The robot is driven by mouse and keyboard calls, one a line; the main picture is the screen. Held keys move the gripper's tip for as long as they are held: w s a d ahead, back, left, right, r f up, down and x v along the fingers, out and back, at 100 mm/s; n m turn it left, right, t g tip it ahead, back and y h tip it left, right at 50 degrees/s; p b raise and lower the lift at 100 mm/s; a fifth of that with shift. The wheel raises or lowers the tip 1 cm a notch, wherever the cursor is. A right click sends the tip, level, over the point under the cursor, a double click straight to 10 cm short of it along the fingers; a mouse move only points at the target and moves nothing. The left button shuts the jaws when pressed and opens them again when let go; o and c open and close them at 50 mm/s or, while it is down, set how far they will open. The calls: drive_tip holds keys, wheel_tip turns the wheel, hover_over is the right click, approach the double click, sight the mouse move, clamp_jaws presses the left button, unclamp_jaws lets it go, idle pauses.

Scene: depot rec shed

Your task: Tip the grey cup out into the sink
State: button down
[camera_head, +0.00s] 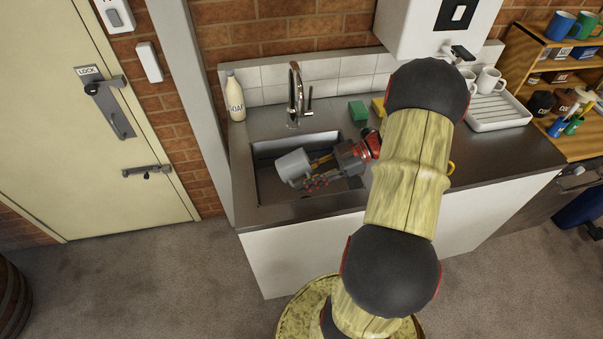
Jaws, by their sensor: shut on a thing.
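The grey cup (293,165) is over the sink (271,193), in the left part of the basin opening. It looks tilted. My gripper (314,173) is shut on the cup from its right side, with the fingers at the cup's right edge. The inside of the cup is hard to make out, so I cannot tell whether anything is in it. My arm comes in from the right and hides part of the counter behind it.
A chrome tap (295,95) stands behind the basin. A soap bottle (235,97) is at the counter's back left. A green sponge (358,111) and a yellow one (378,107) lie behind my gripper. A white drying rack (497,112) with mugs is at right.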

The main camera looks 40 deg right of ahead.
drive_tip(key=g+h+p, duration=0.1)
drive_tip(key=h+p, duration=0.1)
drive_tip(key=p, duration=0.1)
drive_tip(key=g+h+p, duration=0.1)
drive_tip(key=h+p, duration=0.1)
drive_tip(key=p, duration=0.2)
drive_tip(key=shift+s+d+f, duration=0.15)
drive_tip(key=shift+s+d, duration=0.05)
drive_tip(key=shift+d, duration=0.2)
drive_tip(key=g+h+p, duration=0.1)
drive_tip(key=h+p, duration=0.1)
drive_tip(key=p, duration=0.1)
drive_tip(key=shift+s+d+f, duration=0.1)
drive_tip(key=shift+d+f, duration=0.05)
drive_tip(key=shift+d, duration=0.05)
drive_tip(key=g+h+p, duration=0.1)
drive_tip(key=p, duration=0.2)
drive_tip(key=h+p, duration=0.2)
drive_tip(key=p, duration=0.2)
drive_tip(key=shift+s+d+f+g+p, duration=0.2)
drive_tip(key=shift+d+g+p, duration=0.1)
drive_tip(key=shift+d+g, duration=0.1)
drive_tip(key=shift+p, duration=0.5)
drive_tip(key=h+p, duration=0.1)
drive_tip(key=p, duration=0.1)
drive_tip(key=g+h+p, duration=0.1)
drive_tip(key=p, duration=0.1)
drive_tip(key=shift+s+d, duration=0.15)
drive_tip(key=shift+d, duration=0.15)
